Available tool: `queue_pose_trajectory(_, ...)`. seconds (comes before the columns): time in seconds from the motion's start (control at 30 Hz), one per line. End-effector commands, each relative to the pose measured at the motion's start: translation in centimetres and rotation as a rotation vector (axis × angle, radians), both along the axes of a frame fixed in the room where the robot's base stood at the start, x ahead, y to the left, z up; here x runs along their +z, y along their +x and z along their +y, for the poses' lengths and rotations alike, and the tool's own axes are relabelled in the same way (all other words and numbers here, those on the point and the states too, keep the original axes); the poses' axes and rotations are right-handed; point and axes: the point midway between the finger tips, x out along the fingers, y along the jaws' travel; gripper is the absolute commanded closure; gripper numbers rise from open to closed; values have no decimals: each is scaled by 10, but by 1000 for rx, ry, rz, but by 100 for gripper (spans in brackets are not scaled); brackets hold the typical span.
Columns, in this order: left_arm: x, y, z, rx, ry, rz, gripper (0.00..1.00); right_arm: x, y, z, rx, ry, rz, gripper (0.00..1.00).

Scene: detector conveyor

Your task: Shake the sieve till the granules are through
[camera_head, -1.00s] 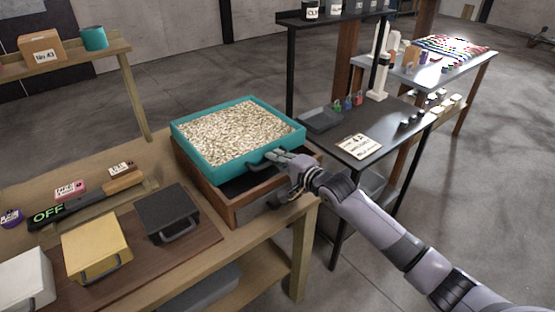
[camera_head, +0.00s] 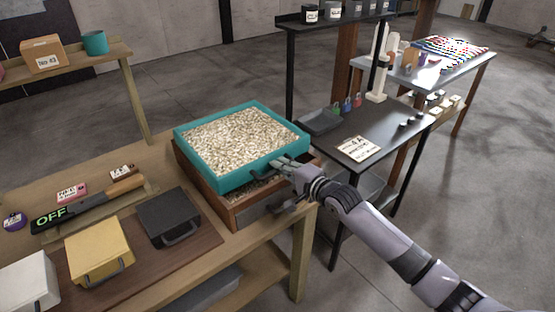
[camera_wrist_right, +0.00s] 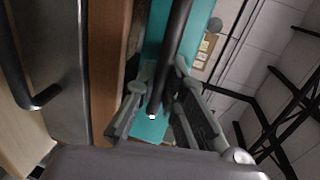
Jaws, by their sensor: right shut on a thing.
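The teal sieve (camera_head: 208,179), full of pale granules (camera_head: 240,138), sits over an open wooden box (camera_head: 205,197) on the workbench. Some pale granules show inside the box under the sieve's front edge (camera_head: 240,193). My right gripper (camera_head: 280,168) is shut on the sieve's dark front handle (camera_head: 262,175). In the right wrist view the dark handle (camera_wrist_right: 176,45) runs between the fingers (camera_wrist_right: 160,90), with the teal wall (camera_wrist_right: 203,18) behind it. The sieve's underside is hidden. My left gripper is not in view.
A black case (camera_head: 168,217), a yellow case (camera_head: 98,250) and a white case (camera_head: 25,283) lie at the front left of the bench. A bar marked OFF (camera_head: 55,215) lies behind them. A dark table (camera_head: 372,132) with a label card stands close on the right.

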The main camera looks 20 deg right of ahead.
Motion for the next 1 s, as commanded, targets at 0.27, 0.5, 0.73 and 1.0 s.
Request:
queue_pose_trajectory(0.27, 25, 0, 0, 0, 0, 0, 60, -1, -31, -11, 0, -1, 8, 100)
queue_pose_trajectory(0.5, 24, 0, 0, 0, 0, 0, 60, -2, -32, -11, 0, -1, 5, 100)
queue_pose_trajectory(0.73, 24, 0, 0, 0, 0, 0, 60, -2, -32, -11, 0, -2, 5, 80)
queue_pose_trajectory(1.0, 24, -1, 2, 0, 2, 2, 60, -1, -31, -11, 0, -1, 4, 80)
